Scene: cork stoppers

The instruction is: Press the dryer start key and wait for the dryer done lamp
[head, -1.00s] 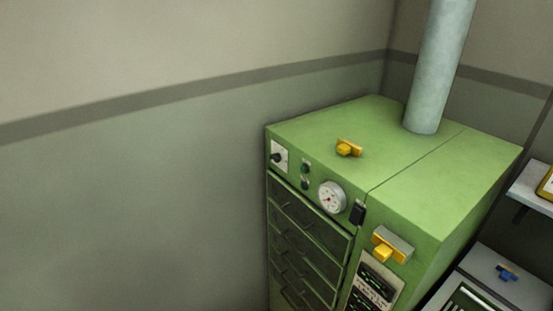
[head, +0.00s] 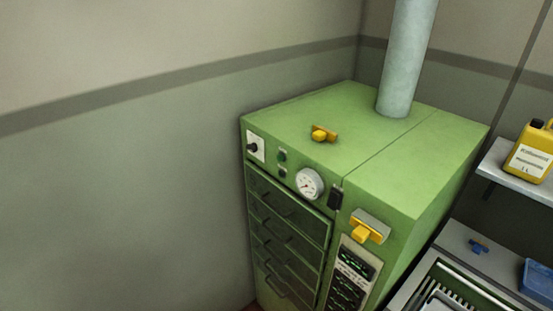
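The green dryer cabinet (head: 400,180) stands in the room's corner, with a grey pipe (head: 408,60) rising from its top. Its front has a white switch plate with a black knob (head: 254,147), two small dark green round parts (head: 282,156) one above the other, and a white dial gauge (head: 309,184). I cannot tell which of these is the start key or the done lamp, and none looks brightly lit. A panel with green displays (head: 352,275) is at the lower right of the front. Neither of my grippers is in view.
A yellow handle (head: 324,134) lies on the dryer's top and another yellow part (head: 366,230) is on its front. Dark drawers (head: 288,222) fill the left front. At right, a shelf holds a yellow canister (head: 530,150); below are a blue part (head: 478,246) and blue tray (head: 538,281).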

